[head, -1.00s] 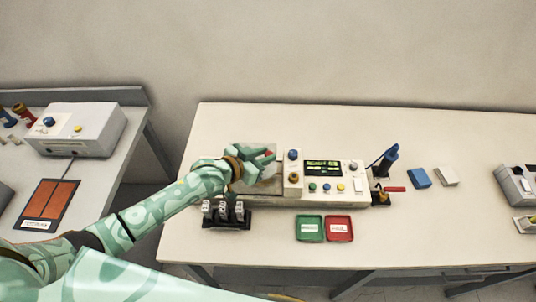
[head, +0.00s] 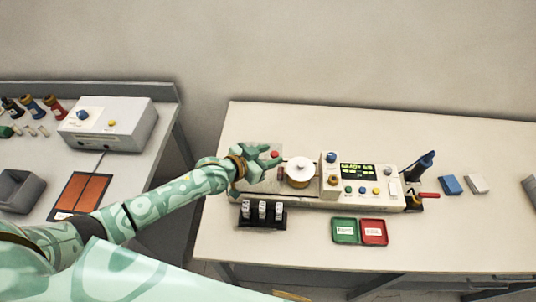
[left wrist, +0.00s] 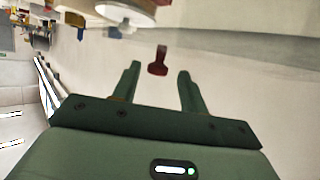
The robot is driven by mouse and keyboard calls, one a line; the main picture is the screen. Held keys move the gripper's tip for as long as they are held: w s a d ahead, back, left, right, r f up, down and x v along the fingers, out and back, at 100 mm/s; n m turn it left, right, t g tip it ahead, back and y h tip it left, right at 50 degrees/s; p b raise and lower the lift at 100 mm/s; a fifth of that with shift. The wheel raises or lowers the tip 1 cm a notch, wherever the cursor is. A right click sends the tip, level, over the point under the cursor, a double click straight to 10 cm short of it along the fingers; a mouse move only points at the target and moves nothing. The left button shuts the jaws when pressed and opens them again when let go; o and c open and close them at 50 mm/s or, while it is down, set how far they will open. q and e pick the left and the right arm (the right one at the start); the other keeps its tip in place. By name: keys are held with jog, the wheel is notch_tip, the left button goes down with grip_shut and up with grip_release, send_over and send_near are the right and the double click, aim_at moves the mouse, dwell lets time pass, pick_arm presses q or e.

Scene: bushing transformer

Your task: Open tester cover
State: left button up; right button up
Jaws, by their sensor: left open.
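The tester (head: 362,178) is a pale box with a lit display, knobs and buttons on the right table. On its left part stands a round pot with a white lid (head: 299,168) and brownish sides, uncovered from above. A red handle (head: 275,154), apparently the cover's, is left of the pot. My left gripper (head: 272,159) is open at this handle. In the left wrist view the red handle (left wrist: 158,62) stands between the two spread fingers, apart from both. The cover's panel is mostly hidden or too faint to make out. My right gripper is not in view.
A black rack with several pale pieces (head: 263,212) stands in front of the tester. Green (head: 345,231) and red (head: 374,232) trays lie to its right. Blue (head: 450,185) and white blocks lie farther right. A gap separates the left table with a grey device (head: 110,122).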

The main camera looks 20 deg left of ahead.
pick_arm(q)
jog(key=shift+s+a+r, duration=0.1)
jog(key=shift+s+r, duration=0.05)
jog(key=shift+s, duration=0.15)
jog(key=p+v, duration=0.1)
jog(key=v, duration=1.4)
jog(key=shift+s+a, duration=0.25)
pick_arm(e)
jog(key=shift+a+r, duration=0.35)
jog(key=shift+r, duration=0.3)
